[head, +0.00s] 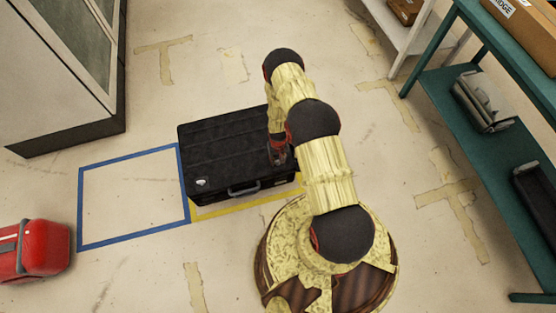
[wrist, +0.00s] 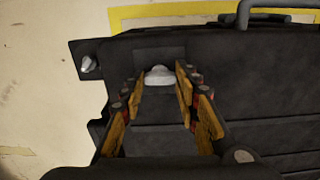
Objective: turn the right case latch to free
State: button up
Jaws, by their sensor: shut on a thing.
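The black case (head: 228,143) lies flat on the floor, its handle (head: 243,188) facing the near side. My gripper (head: 278,155) points down over its right part. In the wrist view the jaws of my gripper (wrist: 158,78) are closed on the pale right case latch (wrist: 159,75), which sits between the fingertips on the dark case top. The head view hides this latch behind my gripper. The left latch (head: 201,182) shows as a small silver piece at the case's near left corner. The handle also appears in the wrist view (wrist: 270,17), at the top right.
A blue taped square (head: 133,195) is empty left of the case; yellow tape (head: 235,205) runs along its near side. A red box (head: 40,249) stands at lower left, a cabinet (head: 60,75) at upper left. A teal shelf (head: 480,125) stands right. A small silver knob (wrist: 88,64) is at the case corner.

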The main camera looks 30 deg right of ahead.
aim_at(278, 161)
jog(key=o, duration=1.1)
jog(key=shift+o, duration=0.3)
notch_tip(278, 161, up, 12)
dwell(0.3)
